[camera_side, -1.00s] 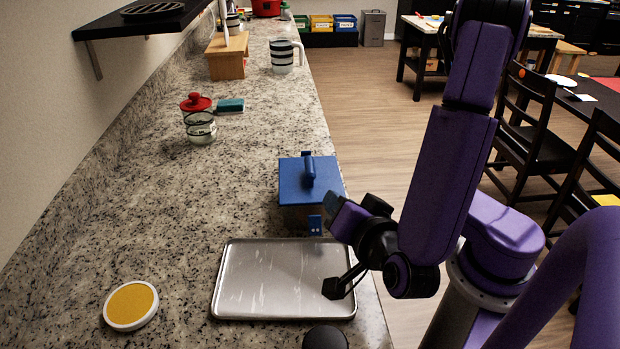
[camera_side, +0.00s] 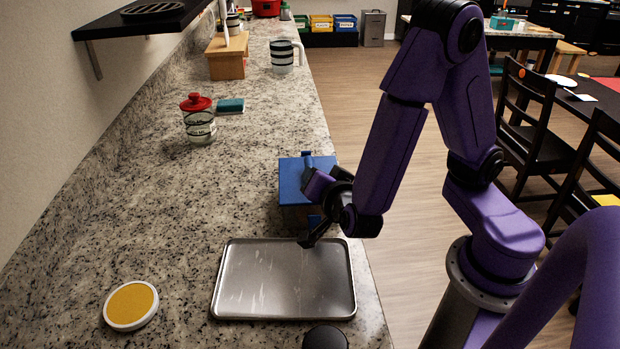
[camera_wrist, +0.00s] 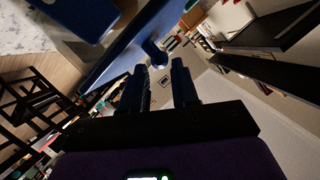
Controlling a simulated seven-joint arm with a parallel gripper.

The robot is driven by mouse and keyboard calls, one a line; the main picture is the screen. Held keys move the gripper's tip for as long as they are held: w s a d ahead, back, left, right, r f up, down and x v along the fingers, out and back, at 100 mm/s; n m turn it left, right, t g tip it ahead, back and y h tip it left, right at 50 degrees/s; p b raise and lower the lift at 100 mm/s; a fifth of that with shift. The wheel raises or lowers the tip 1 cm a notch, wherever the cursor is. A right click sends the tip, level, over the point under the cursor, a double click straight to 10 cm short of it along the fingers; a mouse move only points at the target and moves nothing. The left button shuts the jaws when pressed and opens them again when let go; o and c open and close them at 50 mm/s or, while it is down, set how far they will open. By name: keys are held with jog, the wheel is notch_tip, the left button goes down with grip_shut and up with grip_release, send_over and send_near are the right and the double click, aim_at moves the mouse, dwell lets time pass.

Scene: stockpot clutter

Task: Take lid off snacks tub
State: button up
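A tub with a flat blue lid (camera_side: 291,181) stands at the counter's right edge, behind the metal tray. Its label is too small to read, and my wrist covers much of its right side. The lid has a raised blue handle, which shows in the wrist view (camera_wrist: 154,54) just beyond the gap between my fingertips. My gripper (camera_wrist: 160,72) is open, its two dark fingers apart with nothing visible between them. In the side view my wrist is close beside the lid, and the fingertips are hard to make out; contact cannot be told.
An empty metal tray (camera_side: 284,283) lies in front of the tub. A round yellow-topped disc (camera_side: 131,305) lies at the front left. A red-lidded jar (camera_side: 199,120), a teal sponge (camera_side: 230,106) and a striped mug (camera_side: 283,57) stand farther back. The counter's left middle is clear.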

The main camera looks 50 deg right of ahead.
jog(key=shift+x, duration=1.4)
grip_shut()
jog(key=shift+r, duration=0.15)
